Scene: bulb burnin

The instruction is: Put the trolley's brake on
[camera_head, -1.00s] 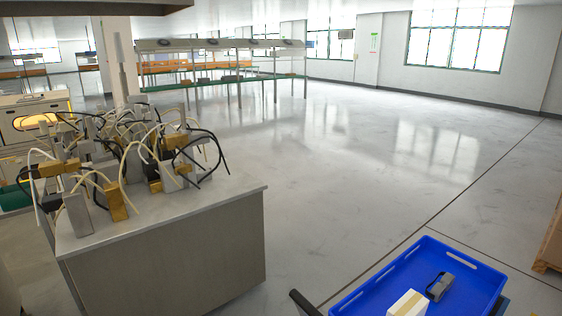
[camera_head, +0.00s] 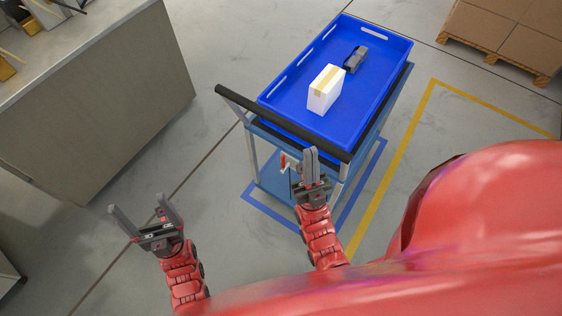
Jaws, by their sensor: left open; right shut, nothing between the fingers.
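The trolley (camera_head: 270,182) is blue with a black push handle (camera_head: 275,119) on its near side. A small red part (camera_head: 284,161), possibly the brake lever, shows below the handle. Its position, on or off, cannot be told. My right gripper (camera_head: 311,152) is shut and empty, with its fingertips over the near end of the trolley by the handle in the picture. It is just right of the red part; whether it touches anything is unclear. My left gripper (camera_head: 138,208) is open and empty over the floor, left of the trolley. The wheels are mostly hidden.
A blue tray (camera_head: 375,88) on the trolley holds a white box (camera_head: 326,90) and a grey device (camera_head: 355,60). A bench (camera_head: 120,105) stands at the left. Cartons on a pallet (camera_head: 510,40) are at the top right. Floor between bench and trolley is clear.

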